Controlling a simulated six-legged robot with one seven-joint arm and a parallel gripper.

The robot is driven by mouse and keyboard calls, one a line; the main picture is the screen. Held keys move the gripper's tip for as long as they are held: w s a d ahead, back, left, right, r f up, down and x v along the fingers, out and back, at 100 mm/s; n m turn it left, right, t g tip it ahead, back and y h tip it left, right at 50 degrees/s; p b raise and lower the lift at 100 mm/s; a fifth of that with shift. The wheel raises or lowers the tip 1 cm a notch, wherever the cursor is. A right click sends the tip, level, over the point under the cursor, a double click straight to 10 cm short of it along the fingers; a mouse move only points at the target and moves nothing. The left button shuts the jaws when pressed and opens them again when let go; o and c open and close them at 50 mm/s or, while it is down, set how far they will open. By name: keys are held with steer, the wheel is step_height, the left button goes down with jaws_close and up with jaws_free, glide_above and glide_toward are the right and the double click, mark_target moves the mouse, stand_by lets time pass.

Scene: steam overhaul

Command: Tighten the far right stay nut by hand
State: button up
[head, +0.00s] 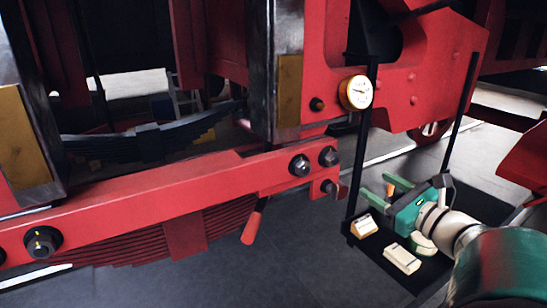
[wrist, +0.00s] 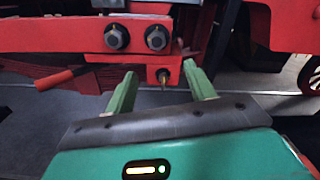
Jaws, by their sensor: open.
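A red stay bar (head: 130,190) runs across the head view. Its right end carries two dark hex nuts side by side, and the farther right nut (head: 329,156) is by the red frame. That right nut also shows in the wrist view (wrist: 157,37), beside the other nut (wrist: 116,37). A smaller bolt (wrist: 163,76) sits on a red tab below them. My gripper (head: 375,182) is open, right of and lower than the nuts, apart from them. In the wrist view its green fingers (wrist: 160,69) spread with nothing held; the small bolt appears between their tips.
A dark tray with cream blocks (head: 402,259) lies below my gripper, with thin black posts (head: 460,110) rising beside it. A red handle (head: 254,225) hangs below the bar. A round gauge (head: 356,92) is on the red frame. Grey floor lies clear in front.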

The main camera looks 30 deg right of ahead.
mark_target(336, 162)
steer(key=w, duration=0.8)
steer(key=w+a, duration=0.1)
steer(key=w, duration=0.4)
steer(key=shift+c, duration=0.4)
steer(key=c, duration=0.9)
